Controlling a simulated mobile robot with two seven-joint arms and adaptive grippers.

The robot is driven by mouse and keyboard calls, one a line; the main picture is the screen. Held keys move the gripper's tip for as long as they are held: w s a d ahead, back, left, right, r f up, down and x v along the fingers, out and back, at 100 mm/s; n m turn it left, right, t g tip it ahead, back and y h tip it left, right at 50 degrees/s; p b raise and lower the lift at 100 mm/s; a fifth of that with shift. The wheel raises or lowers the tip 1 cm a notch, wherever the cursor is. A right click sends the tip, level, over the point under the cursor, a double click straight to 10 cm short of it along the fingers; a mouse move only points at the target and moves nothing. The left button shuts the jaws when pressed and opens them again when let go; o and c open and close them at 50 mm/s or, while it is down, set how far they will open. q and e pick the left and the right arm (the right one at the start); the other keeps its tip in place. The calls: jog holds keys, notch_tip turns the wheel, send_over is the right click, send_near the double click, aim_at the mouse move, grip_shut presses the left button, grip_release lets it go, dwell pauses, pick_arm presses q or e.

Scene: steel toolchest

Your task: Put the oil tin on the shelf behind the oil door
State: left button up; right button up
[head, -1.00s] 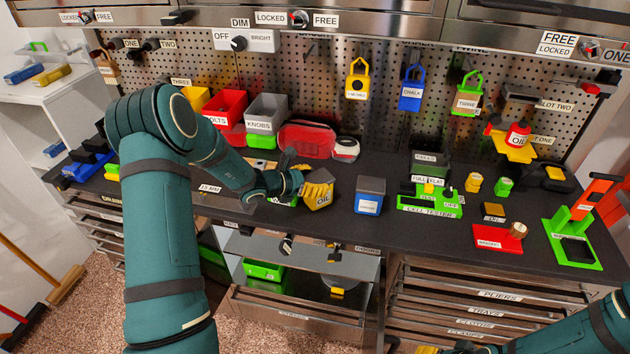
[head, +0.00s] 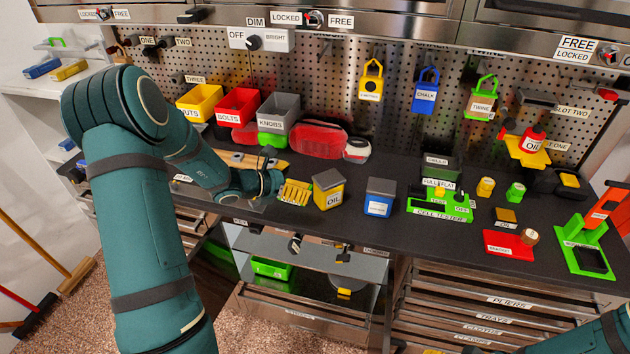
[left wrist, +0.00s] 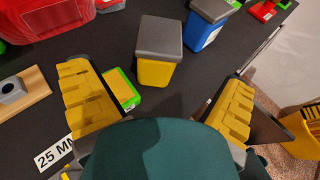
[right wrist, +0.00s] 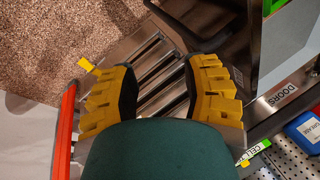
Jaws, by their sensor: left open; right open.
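The oil tin (head: 328,193) is a yellow box with a grey lid and an OIL label. It stands upright on the dark worktop, left of a similar blue tin (head: 379,199). My left gripper (head: 294,192) is just left of the oil tin, open and empty. In the left wrist view the oil tin (left wrist: 157,62) stands ahead of the spread fingers, apart from both. My right gripper (right wrist: 158,75) is open and empty, low in front of steel drawers. An open bay with a shelf (head: 310,252) shows under the worktop. I cannot identify the oil door.
A red can (head: 533,140), also marked OIL, stands on a yellow bracket. A green cell tester (head: 440,208) lies right of the blue tin. The worktop's front edge before the tins is clear.

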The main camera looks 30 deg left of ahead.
pick_arm(q)
jog(key=s+d+f+m+g+y, duration=0.1)
jog(key=s+d+f+m+g, duration=0.2)
jog(key=s+d+f+m, duration=0.45)
jog(key=s+d+f+m+g+y, duration=0.1)
jog(key=s+d+f+m+g, duration=0.35)
jog(key=d+m, duration=0.6)
jog(key=s+d+f+m+g+y, duration=0.1)
jog(key=s+d+f+m+g, duration=0.1)
jog(key=s+d+f+m, duration=0.7)
jog(key=n+t+h+b, duration=0.35)
jog(key=n+t, duration=0.55)
jog(key=n, duration=1.8)
send_near(326, 183)
jog(key=w+f, duration=0.2)
jog(key=w, duration=0.1)
jog(key=w+d+f+b, duration=0.1)
jog(key=shift+w+d+f, duration=0.15)
jog(key=shift+w+f, duration=0.1)
jog(key=shift+w, duration=0.1)
jog(key=shift+x, duration=2.95)
jog(key=shift+r, duration=0.2)
jog(key=c, duration=1.3)
